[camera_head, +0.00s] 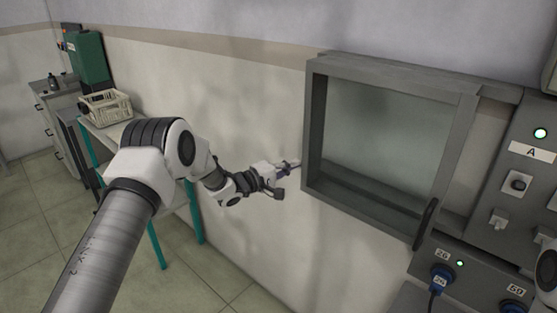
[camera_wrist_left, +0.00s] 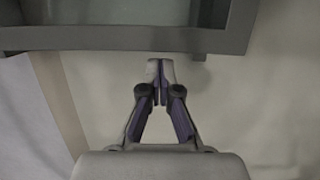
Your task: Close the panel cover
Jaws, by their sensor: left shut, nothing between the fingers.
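The panel cover (camera_head: 462,135) is a grey frame with a pale see-through pane, in the middle right of the head view. A black handle (camera_head: 425,222) sits at its lower right corner. The cover appears swung out to the left of the control panel (camera_head: 482,192), though its exact angle is hard to tell. My left gripper (camera_head: 294,163) is shut and empty just left of the cover's left edge.
The panel carries switches, a lit lamp (camera_head: 540,133) and blue plugs (camera_head: 441,278) with a cable below the cover. A wall runs behind my left gripper. At the far left, a table with teal legs (camera_head: 156,245) bears a cream crate (camera_head: 106,108). The floor there is open.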

